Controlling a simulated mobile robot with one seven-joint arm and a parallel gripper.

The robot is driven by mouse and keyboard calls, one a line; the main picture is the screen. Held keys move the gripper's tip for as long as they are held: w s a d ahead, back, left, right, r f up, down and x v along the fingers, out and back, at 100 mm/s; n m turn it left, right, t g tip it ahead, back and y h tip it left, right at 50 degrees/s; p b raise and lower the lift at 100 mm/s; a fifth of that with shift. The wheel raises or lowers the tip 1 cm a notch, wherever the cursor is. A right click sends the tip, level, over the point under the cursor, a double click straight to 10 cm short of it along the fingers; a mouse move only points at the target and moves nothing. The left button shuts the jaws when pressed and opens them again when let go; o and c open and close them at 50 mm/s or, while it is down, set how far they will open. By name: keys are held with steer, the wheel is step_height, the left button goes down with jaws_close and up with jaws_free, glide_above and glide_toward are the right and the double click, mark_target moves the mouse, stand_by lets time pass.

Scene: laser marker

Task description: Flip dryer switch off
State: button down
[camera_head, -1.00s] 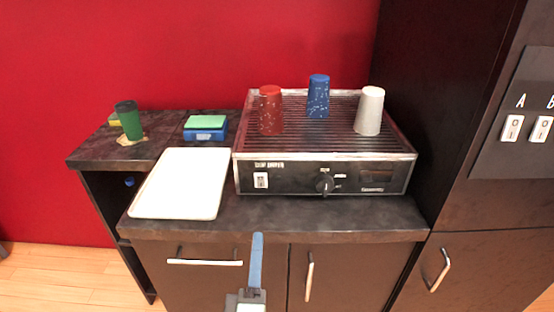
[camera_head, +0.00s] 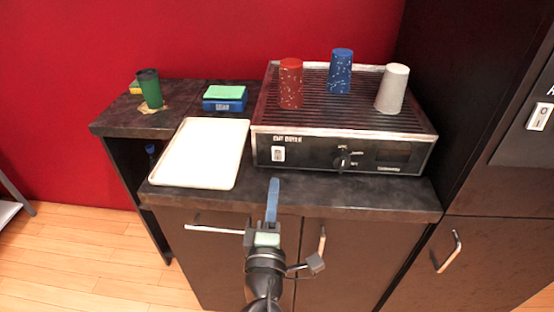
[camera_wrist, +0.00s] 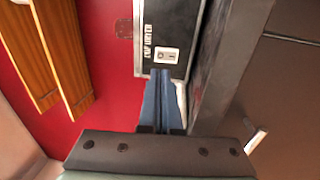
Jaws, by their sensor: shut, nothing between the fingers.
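The cup dryer (camera_head: 330,152) is a black box with a ribbed top, standing on the dark counter. Its white rocker switch (camera_head: 278,154) is at the left of the front panel; a black knob (camera_head: 343,160) is further right. In the wrist view the switch (camera_wrist: 167,55) shows just beyond my fingertips, beside the "CUP DRYER" lettering. My gripper (camera_head: 273,182) is shut and empty, its blue fingers pointing at the panel from in front of the counter edge, a little below the switch. The fingers look apart from the switch. The wrist view also shows the shut fingers (camera_wrist: 161,74).
A red cup (camera_head: 291,84), a blue cup (camera_head: 340,71) and a white cup (camera_head: 391,89) stand upside down on the dryer. A white tray (camera_head: 203,153) lies to its left. A tall dark cabinet (camera_head: 490,190) closes off the right side.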

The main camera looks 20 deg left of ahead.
mark_target(278, 151)
steer(key=x, duration=0.7)
steer(key=shift+w+a+b, duration=0.15)
steer(key=shift+w+b, duration=0.15)
steer(key=shift+w, duration=0.05)
steer(key=shift+r, duration=0.1)
